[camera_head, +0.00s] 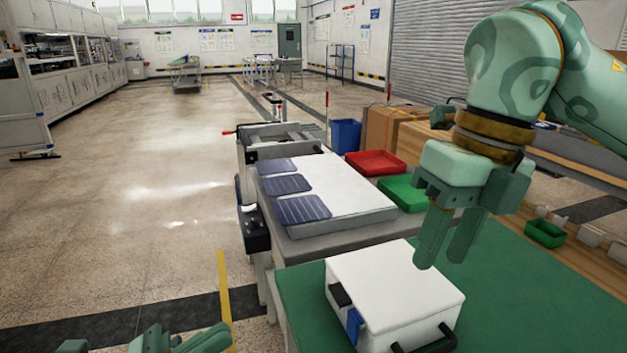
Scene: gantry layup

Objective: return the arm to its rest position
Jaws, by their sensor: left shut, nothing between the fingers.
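My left gripper (180,340) shows only in part at the bottom left edge of the head view. It is shut with nothing in it, low over the floor and left of the green-topped table. The rest of the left arm is cut off by the frame. My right arm comes in from the upper right. My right gripper (447,252) points down with its two fingers apart and nothing seen between them. In the picture it overlaps the back right of the white case (395,285). I cannot tell its height above the case.
The case, with black handles, stands on the green mat (540,310). Behind it, dark blue panels (303,209) lie on a white slab (345,195). A red tray (375,162) and a green tray (405,193) stand beside the slab. The floor at left is clear.

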